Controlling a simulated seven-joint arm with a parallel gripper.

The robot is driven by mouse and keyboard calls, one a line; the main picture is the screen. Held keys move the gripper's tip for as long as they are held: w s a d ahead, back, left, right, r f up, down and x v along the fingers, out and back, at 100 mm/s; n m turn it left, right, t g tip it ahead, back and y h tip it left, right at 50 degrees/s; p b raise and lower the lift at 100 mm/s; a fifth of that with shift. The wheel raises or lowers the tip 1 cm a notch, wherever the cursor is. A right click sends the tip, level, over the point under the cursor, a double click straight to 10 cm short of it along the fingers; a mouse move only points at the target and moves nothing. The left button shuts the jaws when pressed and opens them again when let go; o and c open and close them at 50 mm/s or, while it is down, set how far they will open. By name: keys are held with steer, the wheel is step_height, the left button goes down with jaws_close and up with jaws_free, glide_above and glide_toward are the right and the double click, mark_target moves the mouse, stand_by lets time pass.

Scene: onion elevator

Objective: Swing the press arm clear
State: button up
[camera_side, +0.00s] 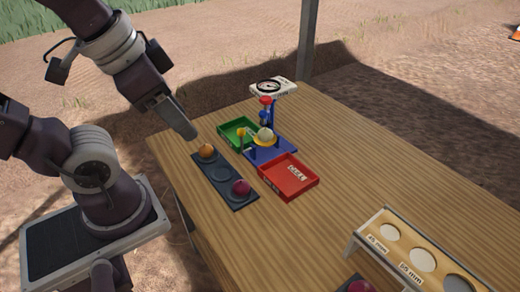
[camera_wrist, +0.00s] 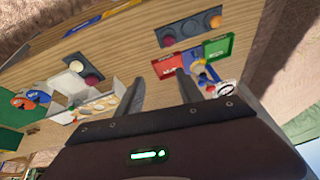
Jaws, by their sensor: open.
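The press (camera_side: 271,150) stands on a blue base near the far edge of the table, with a blue post and a red knob (camera_side: 266,101) on top. A pale onion (camera_side: 265,134) sits in its yellow cup, and a yellow ball (camera_side: 241,132) shows at the left. Which part is the press arm is too small to tell. The press also shows in the wrist view (camera_wrist: 204,73), partly beside a finger. My gripper (camera_side: 190,133) is open and empty, left of the press and above the table's edge; in the wrist view its two fingers (camera_wrist: 160,90) are apart.
A green tray (camera_side: 229,125) and a red tray (camera_side: 288,191) flank the press. A dark holder (camera_side: 221,174) bears an orange and a purple onion. A dial scale (camera_side: 273,88) stands behind. A sizing board (camera_side: 372,230) stands at lower right. The table's right middle is clear.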

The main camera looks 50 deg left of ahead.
steer(key=shift+w+d+r+n+t+h, duration=0.15)
steer(key=shift+d+n, duration=0.1)
steer(key=shift+d, duration=0.05)
steer(key=shift+w+d+r+n+t+h, duration=0.1)
steer(key=shift+w+d+n+t+h, duration=0.05)
steer(key=shift+d+n, duration=0.15)
steer(key=c, duration=0.4)
steer(key=w+r, duration=0.1)
steer(key=w, duration=0.1)
steer(key=w+r+m+g, duration=0.1)
steer(key=w, duration=0.1)
steer(key=w+a+r+m, duration=0.1)
steer(key=w, duration=0.2)
steer(key=shift+r+m, duration=0.25)
steer(key=shift+r, duration=0.1)
jaws_close()
steer(key=w+a+f+m+g+y, duration=0.1)
steer(key=w+a+f+m+g, duration=0.15)
steer(key=w, duration=0.75)
steer(key=w+a+f+m+g+y, duration=0.15)
steer(key=w+m, duration=0.25)
steer(key=w, duration=0.5)
steer(key=w+f+m+g, duration=0.2)
steer(key=w+f, duration=0.3)
steer(key=f, duration=0.1)
steer(key=s+a+f, duration=0.3)
steer(key=a+f, duration=0.2)
steer(key=f, duration=0.4)
steer(key=shift+s+a, duration=0.25)
steer(key=shift+s, duration=0.1)
